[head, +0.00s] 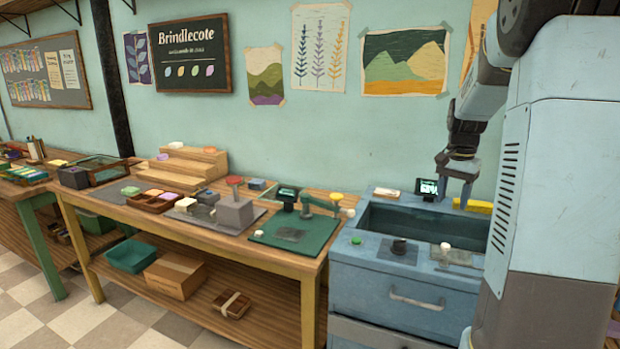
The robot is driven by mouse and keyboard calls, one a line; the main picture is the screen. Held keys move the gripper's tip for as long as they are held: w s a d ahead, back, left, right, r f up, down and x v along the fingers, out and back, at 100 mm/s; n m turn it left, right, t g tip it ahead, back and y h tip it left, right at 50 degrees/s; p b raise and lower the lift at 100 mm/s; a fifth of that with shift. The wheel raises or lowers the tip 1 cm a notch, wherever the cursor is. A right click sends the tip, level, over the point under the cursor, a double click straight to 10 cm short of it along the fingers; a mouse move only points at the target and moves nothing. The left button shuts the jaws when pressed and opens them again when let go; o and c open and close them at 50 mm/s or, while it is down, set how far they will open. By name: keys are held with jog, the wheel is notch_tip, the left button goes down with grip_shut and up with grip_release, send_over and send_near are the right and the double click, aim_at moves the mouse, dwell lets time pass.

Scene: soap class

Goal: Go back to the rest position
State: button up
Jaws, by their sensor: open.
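My gripper (454,190) hangs from my arm at the right, over the back part of the blue sink cabinet (375,283). Its fingers point down and are apart, with nothing seen between them. A small dark display with a lit green readout (428,187) shows just left of the fingers. A yellow block (479,206) lies just right of them on the back ledge. I cannot tell whether the fingers touch either one. My arm's large pale blue body hides the right side of the cabinet.
A wooden workbench (290,252) left of the sink holds a green mat (265,238), a grey press block (235,214), a soap tray (150,201) and a stepped wooden stand (215,160). A cream bar (387,192) lies on the sink ledge. Checkered floor is clear in front.

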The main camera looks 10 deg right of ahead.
jog(key=s+a+r+n+t, duration=0.3)
jog(key=s+a+r+n, duration=0.35)
jog(key=s+a, duration=0.65)
jog(key=s+a+n+t, duration=0.2)
jog(key=s+a+n, duration=0.1)
jog(key=s+a, duration=0.6)
jog(key=shift+s+n+t, duration=0.3)
jog(key=shift+s+n, duration=0.05)
jog(key=shift+s, duration=1.1)
jog(key=shift+c, duration=0.3)
